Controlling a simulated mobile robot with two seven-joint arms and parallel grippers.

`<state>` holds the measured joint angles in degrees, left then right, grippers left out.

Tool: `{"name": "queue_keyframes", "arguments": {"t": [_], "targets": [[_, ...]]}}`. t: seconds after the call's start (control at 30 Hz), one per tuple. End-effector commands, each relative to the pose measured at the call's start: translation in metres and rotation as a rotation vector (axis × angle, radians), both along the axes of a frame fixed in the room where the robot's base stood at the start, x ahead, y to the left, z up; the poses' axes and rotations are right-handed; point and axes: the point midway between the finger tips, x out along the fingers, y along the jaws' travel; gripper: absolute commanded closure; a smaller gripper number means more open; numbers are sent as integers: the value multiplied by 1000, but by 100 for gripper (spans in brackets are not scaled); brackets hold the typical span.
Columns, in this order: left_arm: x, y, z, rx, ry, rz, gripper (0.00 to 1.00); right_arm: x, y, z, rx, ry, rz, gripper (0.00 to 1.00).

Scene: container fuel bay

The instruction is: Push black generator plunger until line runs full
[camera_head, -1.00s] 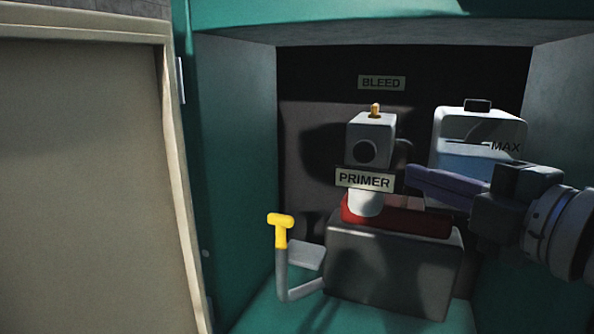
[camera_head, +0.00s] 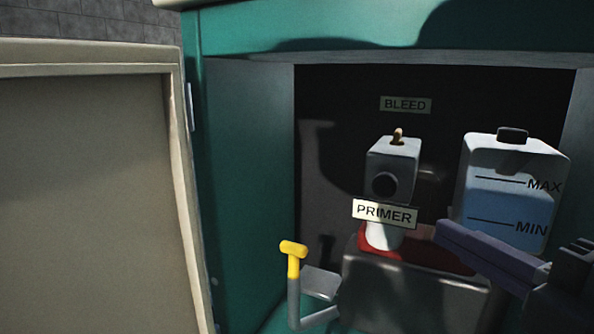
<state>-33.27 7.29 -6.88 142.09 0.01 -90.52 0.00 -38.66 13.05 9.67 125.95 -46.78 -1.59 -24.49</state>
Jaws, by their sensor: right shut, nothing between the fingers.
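The black round plunger (camera_head: 385,185) is on the front face of a grey block (camera_head: 396,158), above the PRIMER label (camera_head: 385,213). My right gripper (camera_head: 444,236) comes in from the right edge, with purple-grey fingers closed together and nothing held. Its tip is lower and to the right of the plunger, apart from it in the picture, in front of the red part and the tank. The translucent tank (camera_head: 510,180) with MAX and MIN marks shows a blue liquid. I cannot make out a fuel line. My left gripper is not in view.
A yellow-topped lever (camera_head: 293,262) stands at the lower left of the bay. A brass bleed screw (camera_head: 397,136) tops the block, under the BLEED label (camera_head: 405,104). A beige door (camera_head: 90,200) stands open at left. Green bay walls (camera_head: 240,180) bound the space.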

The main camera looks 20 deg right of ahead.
Motion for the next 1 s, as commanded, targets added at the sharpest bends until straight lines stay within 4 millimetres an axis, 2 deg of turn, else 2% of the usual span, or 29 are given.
{"name": "queue_keyframes", "arguments": {"t": [0.37,0.53,0.67,1.0], "targets": [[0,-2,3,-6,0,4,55,-5,4,0,-5,-2,3,100],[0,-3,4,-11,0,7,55,2,4,1,-4,-3,3,100],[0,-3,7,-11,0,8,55,20,4,1,-6,-5,5,100],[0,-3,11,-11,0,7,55,87,2,-2,-5,-5,3,100]]}}
